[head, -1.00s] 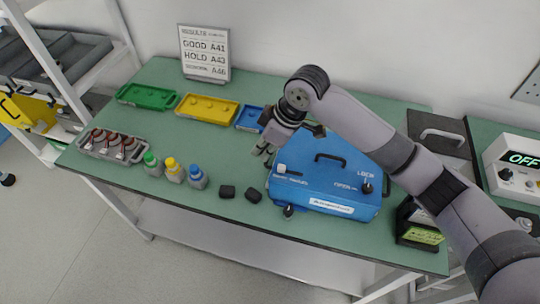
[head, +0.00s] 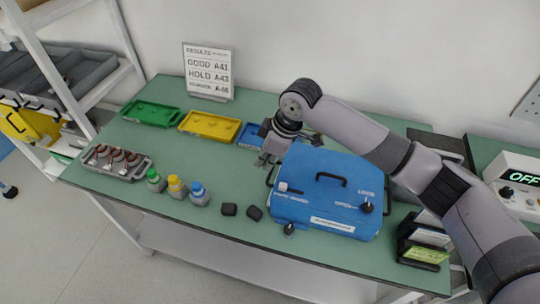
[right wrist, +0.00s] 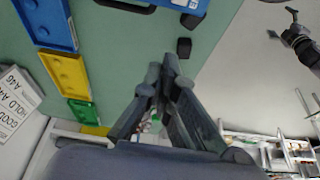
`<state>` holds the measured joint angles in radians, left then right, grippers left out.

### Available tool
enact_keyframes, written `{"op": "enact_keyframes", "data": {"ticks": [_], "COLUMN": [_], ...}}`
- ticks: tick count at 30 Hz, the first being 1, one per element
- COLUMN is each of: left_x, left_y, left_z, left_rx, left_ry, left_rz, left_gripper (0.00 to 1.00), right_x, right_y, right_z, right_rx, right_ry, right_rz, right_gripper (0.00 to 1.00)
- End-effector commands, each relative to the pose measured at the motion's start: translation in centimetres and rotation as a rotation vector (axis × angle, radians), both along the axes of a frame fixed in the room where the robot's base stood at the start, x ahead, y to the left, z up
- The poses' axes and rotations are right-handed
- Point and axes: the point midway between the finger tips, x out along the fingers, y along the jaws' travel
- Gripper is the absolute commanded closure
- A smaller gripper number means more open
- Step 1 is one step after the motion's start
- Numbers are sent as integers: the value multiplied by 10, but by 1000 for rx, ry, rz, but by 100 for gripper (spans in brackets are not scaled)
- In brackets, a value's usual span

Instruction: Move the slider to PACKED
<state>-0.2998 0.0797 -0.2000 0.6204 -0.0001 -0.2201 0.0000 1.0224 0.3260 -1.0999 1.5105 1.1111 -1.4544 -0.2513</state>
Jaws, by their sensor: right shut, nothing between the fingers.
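The blue case (head: 335,180) lies on the green bench with a black handle on its lid. The slider (head: 283,187) is a small white knob at the left end of its slot, on the case's left side; the lettering beside it is too small to read surely. My right gripper (head: 266,161) is shut and empty, just beyond the case's back-left corner, apart from the slider. In the right wrist view its fingers (right wrist: 168,70) are together, with the case's blue edge (right wrist: 150,3) at the top. My left gripper is not seen in the head view.
A black knob (head: 366,207) stands by LOCK and OPEN marks on the case. Two black blocks (head: 229,209) and several capped bottles (head: 177,188) stand left of it. Green (head: 150,113), yellow (head: 208,126) and blue (head: 252,134) trays lie behind. Bare bench lies between trays and bottles.

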Motion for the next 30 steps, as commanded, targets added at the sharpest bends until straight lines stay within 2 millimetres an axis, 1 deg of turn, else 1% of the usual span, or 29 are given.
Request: {"op": "enact_keyframes", "data": {"ticks": [1,6,8,9,10,12,16,21,30], "left_x": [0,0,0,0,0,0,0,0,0], "left_y": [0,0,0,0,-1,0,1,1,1], "left_z": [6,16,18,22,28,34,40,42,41], "left_rx": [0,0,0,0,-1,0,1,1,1], "left_ry": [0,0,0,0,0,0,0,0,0], "left_rz": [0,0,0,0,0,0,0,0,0], "left_gripper": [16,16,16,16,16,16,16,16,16], "right_x": [0,4,5,6,4,0,-4,-6,-6], "right_y": [4,15,19,17,9,-1,-13,-19,-19], "right_z": [-8,-43,-55,-59,-54,-54,-57,-58,-59], "right_rx": [-2,-2,-2,-4,-4,-4,-3,-2,-2], "right_ry": [4,2,3,2,-1,-2,-1,-2,-2], "right_rz": [0,-1,0,-2,-3,-1,0,0,0], "right_gripper": [100,100,100,100,100,100,100,100,100]}}
